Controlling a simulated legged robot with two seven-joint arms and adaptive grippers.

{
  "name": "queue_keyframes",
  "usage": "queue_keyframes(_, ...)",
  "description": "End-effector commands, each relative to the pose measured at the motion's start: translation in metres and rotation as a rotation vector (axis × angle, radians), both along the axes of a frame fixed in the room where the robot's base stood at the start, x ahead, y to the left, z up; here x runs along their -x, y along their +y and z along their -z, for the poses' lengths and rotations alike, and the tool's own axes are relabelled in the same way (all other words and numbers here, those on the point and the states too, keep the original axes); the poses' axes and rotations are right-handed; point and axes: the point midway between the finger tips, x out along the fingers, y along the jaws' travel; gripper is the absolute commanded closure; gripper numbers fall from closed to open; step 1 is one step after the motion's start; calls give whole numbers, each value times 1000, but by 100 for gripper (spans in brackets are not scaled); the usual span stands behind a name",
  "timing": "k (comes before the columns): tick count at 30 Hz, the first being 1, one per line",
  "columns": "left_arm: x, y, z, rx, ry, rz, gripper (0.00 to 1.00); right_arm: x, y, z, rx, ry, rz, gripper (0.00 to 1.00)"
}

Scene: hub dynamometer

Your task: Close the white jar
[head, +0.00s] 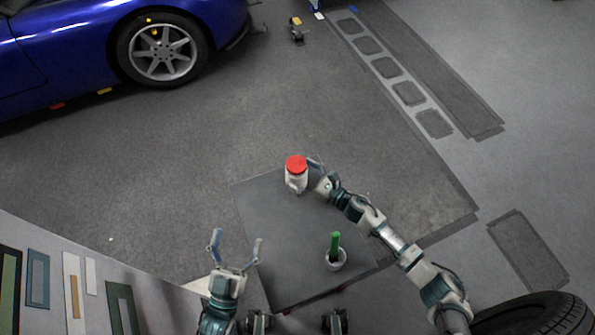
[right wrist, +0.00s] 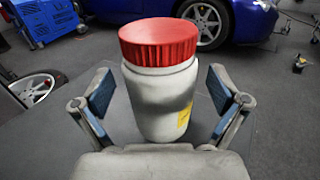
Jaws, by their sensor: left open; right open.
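The white jar (head: 296,181) stands upright near the far edge of the grey table, with a red lid (head: 296,164) on its top. In the right wrist view the white jar (right wrist: 162,100) and its ribbed red lid (right wrist: 158,42) fill the middle, and a yellow label shows low on its right side. I cannot tell whether the lid is fully tight. My right gripper (right wrist: 158,98) is open, with one finger on each side of the jar body and gaps visible. My left gripper (head: 237,247) is open and empty, left of the table, well away from the jar.
The table (head: 262,215) is mostly bare. A blue car (head: 120,45) is at the far left, a tyre (head: 535,315) at the bottom right.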

Motion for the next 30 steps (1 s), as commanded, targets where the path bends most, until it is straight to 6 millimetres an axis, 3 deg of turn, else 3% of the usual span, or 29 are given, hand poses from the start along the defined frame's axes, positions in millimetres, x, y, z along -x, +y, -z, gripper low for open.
queue_keyframes(9, -5, 0, 19, -52, 161, 1, 8, 40, -55, -1, 1, 0, 0, 3)
queue_keyframes(15, -7, 1, 28, -68, 215, 1, 8, 57, -80, 0, 1, 1, 0, 3)
queue_keyframes(30, -9, 1, 32, -74, 235, 1, 8, 63, -89, 0, 1, 1, -1, 3)
